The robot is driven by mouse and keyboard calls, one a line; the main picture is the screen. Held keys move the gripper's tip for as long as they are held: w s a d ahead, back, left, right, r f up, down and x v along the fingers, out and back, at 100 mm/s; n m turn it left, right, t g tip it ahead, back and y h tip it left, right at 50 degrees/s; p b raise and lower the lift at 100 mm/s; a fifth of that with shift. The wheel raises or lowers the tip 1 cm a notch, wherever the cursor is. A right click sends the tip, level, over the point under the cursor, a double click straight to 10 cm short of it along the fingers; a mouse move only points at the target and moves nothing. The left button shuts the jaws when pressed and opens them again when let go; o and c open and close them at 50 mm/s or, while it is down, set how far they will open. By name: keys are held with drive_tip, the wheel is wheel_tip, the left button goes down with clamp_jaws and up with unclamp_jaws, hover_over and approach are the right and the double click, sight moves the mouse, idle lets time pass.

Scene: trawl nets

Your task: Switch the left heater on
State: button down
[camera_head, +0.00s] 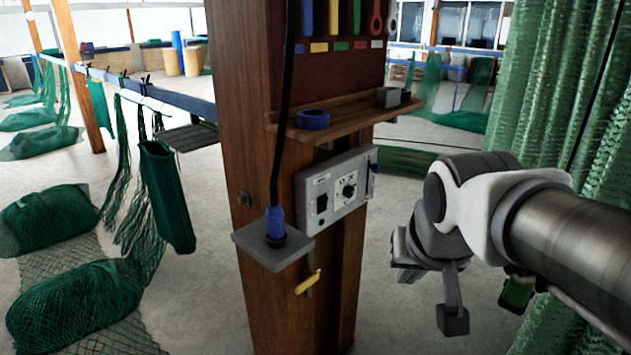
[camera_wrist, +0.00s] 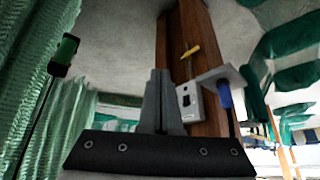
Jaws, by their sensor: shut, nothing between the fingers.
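A light grey control panel (camera_head: 336,188) is mounted on the wooden post. It carries a dark rocker switch (camera_head: 322,203) on its left and a round black dial (camera_head: 349,190) on its right. Its markings are too small to read, and no heater is recognisable. The panel also shows in the wrist view (camera_wrist: 196,108), just right of my fingers, partly hidden by them. My gripper (camera_head: 402,262) is right of the post and lower than the panel, apart from it. Its fingers (camera_wrist: 161,75) are together and empty in the wrist view.
A grey bracket (camera_head: 272,248) with a blue plug (camera_head: 275,222) and black cable juts out left of the panel. A yellow-handled lever (camera_head: 308,282) is below. A wooden shelf (camera_head: 345,118) overhangs the panel. Green netting (camera_head: 560,90) hangs at right, near my arm.

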drive_tip(key=w+a+f+m+p, duration=0.1)
drive_tip(key=w+m, duration=0.1)
drive_tip(key=w, duration=0.8)
drive_tip(key=w+a+f+m+t+y+p, duration=0.1)
drive_tip(key=w+a+f+m+p, duration=0.1)
drive_tip(key=w, duration=0.9)
drive_tip(key=w+a+f+m+p, duration=0.1)
drive_tip(key=w+a+f, duration=0.1)
drive_tip(key=w, duration=0.8)
drive_tip(key=shift+w+f+m+t+p, duration=0.2)
drive_tip(key=shift+w+m+t+p, duration=0.1)
drive_tip(key=shift+m+t+p, duration=0.1)
drive_tip(key=p, duration=0.2)
approach(323, 205)
drive_tip(key=shift+d+x, duration=0.65)
drive_tip(key=shift+x, duration=2.1)
